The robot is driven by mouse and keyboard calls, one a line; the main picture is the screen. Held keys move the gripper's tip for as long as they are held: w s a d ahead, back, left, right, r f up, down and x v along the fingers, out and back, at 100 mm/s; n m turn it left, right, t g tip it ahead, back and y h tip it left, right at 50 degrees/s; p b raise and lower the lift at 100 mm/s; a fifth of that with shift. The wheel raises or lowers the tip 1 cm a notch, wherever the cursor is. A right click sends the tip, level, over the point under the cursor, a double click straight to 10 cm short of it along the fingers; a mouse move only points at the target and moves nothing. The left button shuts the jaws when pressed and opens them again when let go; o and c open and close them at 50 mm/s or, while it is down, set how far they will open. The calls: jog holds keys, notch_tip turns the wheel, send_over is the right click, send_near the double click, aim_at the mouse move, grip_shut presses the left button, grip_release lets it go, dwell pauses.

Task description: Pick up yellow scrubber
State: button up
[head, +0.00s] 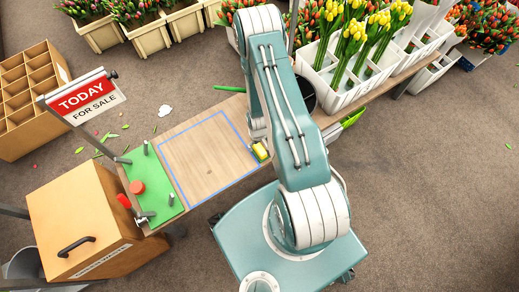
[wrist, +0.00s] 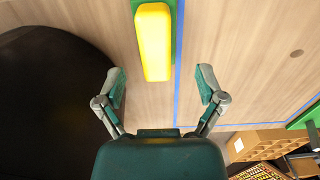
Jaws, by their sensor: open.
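The yellow scrubber (wrist: 153,42) lies on a green strip on the wooden table, just beyond my gripper's fingertips in the wrist view. It also shows in the head view (head: 260,151), partly beside my arm. My gripper (wrist: 160,88) is open and empty, its two fingers spread apart with the scrubber ahead of the gap between them. In the head view my arm hides the gripper.
The table has a blue taped square (head: 208,155) and a green mat (head: 152,187) with a red round piece. A dark round object (wrist: 45,105) stands left of my gripper. White crates of tulips (head: 345,85) line the table's right end.

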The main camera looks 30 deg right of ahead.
aim_at(259, 147)
jog(key=f, duration=0.5)
jog(key=shift+w+d+f, duration=0.15)
jog(key=shift+d+f, duration=0.1)
jog(key=shift+f, duration=0.05)
grip_shut()
